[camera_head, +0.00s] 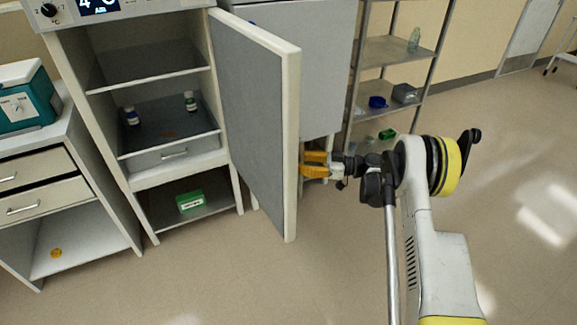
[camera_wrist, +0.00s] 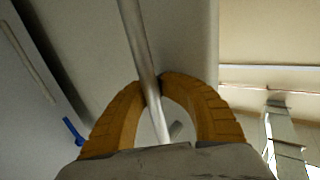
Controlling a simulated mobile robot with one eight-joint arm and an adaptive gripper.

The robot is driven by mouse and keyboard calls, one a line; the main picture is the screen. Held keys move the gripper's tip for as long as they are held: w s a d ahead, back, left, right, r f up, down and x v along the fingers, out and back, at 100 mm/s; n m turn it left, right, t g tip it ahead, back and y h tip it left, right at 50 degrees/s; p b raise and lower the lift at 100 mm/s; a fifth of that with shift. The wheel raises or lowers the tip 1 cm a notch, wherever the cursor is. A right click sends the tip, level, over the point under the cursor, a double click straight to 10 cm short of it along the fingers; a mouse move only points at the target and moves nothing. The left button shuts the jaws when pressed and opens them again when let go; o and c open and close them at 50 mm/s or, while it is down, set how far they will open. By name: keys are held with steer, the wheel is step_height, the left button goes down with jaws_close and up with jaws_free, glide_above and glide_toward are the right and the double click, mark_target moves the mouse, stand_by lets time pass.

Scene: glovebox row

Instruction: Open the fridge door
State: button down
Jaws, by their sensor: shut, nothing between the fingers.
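The fridge (camera_head: 160,155) is a white cabinet at the left of the head view, with shelves inside. Its door (camera_head: 255,110) stands wide open, swung out toward me, grey on its inner face with a pale edge. My gripper (camera_head: 306,164) has yellow fingers and is at the outer side of the door, close to its edge. In the wrist view the fingertips (camera_wrist: 155,84) come together at a metal handle bar (camera_wrist: 137,38), which runs past them in front of the door's pale outer face (camera_wrist: 185,40). The handle is hidden behind the door in the head view.
A drawer cabinet (camera_head: 45,190) with a teal device (camera_head: 25,98) is at the left. A metal rack (camera_head: 398,50) stands behind my arm. Floor in front is clear.

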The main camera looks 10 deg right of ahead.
steer(key=shift+d+f, duration=0.2)
steer(key=shift+d, duration=0.4)
steer(key=c, duration=2.2)
jaws_free()
steer(key=o, duration=0.6)
steer(key=shift+s+d, duration=0.15)
steer(key=shift+d, duration=0.05)
steer(key=shift+c, duration=0.2)
steer(key=shift+o, duration=1.2)
steer(key=shift+s+d+r, duration=0.1)
steer(key=shift+d+r, duration=0.1)
steer(key=shift+r, duration=0.05)
steer(key=shift+a, duration=0.15)
steer(key=v, duration=1.2)
steer(key=shift+r, duration=0.1)
